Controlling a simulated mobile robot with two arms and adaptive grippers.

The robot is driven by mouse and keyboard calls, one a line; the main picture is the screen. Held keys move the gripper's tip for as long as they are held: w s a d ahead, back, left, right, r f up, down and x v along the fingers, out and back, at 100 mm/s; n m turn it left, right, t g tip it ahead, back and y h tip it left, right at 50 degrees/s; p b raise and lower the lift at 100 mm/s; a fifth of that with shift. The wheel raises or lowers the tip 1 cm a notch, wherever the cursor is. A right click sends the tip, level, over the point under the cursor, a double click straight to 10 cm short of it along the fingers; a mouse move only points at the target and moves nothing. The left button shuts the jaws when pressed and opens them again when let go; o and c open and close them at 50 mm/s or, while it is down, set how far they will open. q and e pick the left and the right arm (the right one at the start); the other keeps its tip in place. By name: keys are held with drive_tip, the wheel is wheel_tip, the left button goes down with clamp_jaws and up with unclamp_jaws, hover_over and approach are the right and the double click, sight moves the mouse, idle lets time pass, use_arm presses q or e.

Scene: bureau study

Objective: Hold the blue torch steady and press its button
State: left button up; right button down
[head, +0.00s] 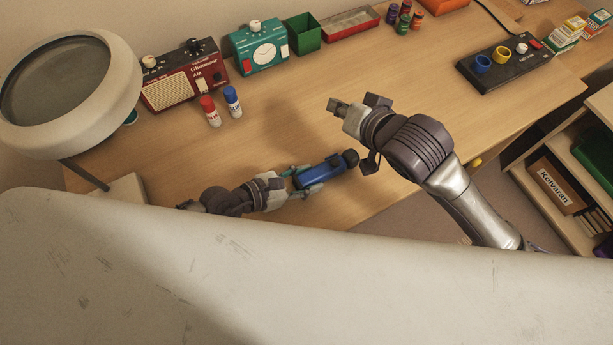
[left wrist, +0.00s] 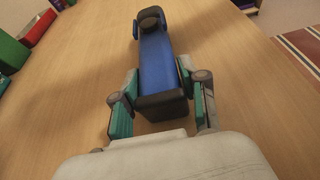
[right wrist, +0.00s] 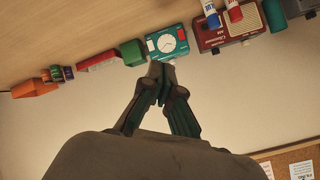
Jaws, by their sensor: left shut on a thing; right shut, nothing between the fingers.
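The blue torch (head: 322,172) with black ends lies level in my left gripper (head: 294,182), low over the front part of the desk. In the left wrist view the torch (left wrist: 161,62) points away from me, with the teal finger pads of my left gripper (left wrist: 160,103) on both sides of its near end. I cannot make out its button. My right gripper (head: 336,106) is shut and empty, above and beyond the torch in the head view. In the right wrist view its fingertips (right wrist: 160,68) meet with nothing between them.
On the desk (head: 400,120) stand a red radio (head: 184,78), a teal clock device (head: 259,50), a green box (head: 303,34), glue sticks (head: 232,101) and a black panel (head: 505,68) with coloured rings. A magnifier lamp (head: 118,95) hangs at left. The desk's middle is clear.

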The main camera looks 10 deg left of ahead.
sight(337, 164)
drive_tip(key=shift+s+d+f+m+g+h, duration=0.2)
drive_tip(key=shift+s+f+g, duration=0.3)
drive_tip(key=shift+f, duration=1.55)
drive_tip(key=shift+s+d+f+m+g, duration=0.1)
drive_tip(key=shift+s+d+f+g, duration=0.4)
drive_tip(key=shift+f, duration=1.5)
drive_tip(key=shift+s+f+m+g+h, duration=0.15)
drive_tip(key=shift+s+f, duration=0.55)
drive_tip(key=shift+f, duration=1.35)
drive_tip(key=shift+f, duration=0.1)
drive_tip(key=shift+f, duration=0.45)
drive_tip(key=shift+r, duration=0.55)
